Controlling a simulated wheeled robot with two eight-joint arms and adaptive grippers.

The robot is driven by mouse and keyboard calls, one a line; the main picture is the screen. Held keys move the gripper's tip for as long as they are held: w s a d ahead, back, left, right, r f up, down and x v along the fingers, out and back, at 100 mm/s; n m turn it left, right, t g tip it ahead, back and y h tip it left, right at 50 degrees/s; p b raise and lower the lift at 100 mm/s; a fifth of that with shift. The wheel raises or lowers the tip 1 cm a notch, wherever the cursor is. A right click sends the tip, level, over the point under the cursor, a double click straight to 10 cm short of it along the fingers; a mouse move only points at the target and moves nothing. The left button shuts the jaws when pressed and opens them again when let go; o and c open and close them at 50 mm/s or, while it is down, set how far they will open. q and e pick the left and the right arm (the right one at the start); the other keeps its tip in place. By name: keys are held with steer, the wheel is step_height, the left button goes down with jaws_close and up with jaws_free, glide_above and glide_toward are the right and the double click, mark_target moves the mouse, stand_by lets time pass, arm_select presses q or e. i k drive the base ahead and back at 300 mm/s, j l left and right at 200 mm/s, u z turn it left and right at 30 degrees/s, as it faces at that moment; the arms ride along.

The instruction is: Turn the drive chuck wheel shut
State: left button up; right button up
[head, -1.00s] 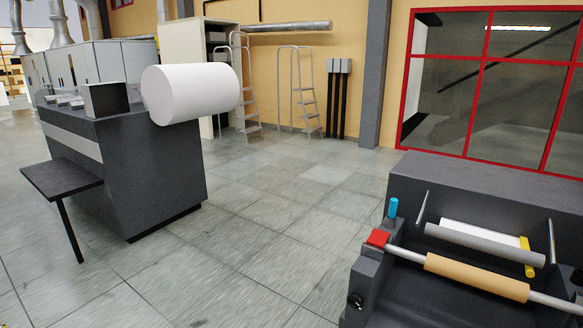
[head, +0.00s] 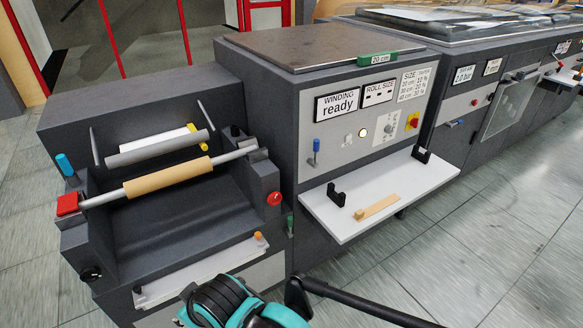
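The winding unit (head: 150,82) stands at the left, with a tan core (head: 168,176) on a metal shaft (head: 100,199) across its open front. The shaft's left end sits at a red block (head: 67,204), below a blue-topped handle (head: 64,165). Its right end sits in a grey bracket with a small black knob (head: 236,131). A round black knob (head: 91,274) is on the lower left front. I cannot tell surely which part is the drive chuck wheel. Teal and black parts of my arm show at the bottom edge; no gripper fingers are visible.
A control cabinet (head: 335,55) with a "WINDING ready" sign (head: 340,102) adjoins on the right. Its white shelf (head: 400,190) juts out and carries a wooden piece (head: 377,207). A black bar (head: 350,301) crosses low in front. Floor at the right is clear.

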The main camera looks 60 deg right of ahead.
mark_target(275, 198)
steer(key=z, duration=1.7)
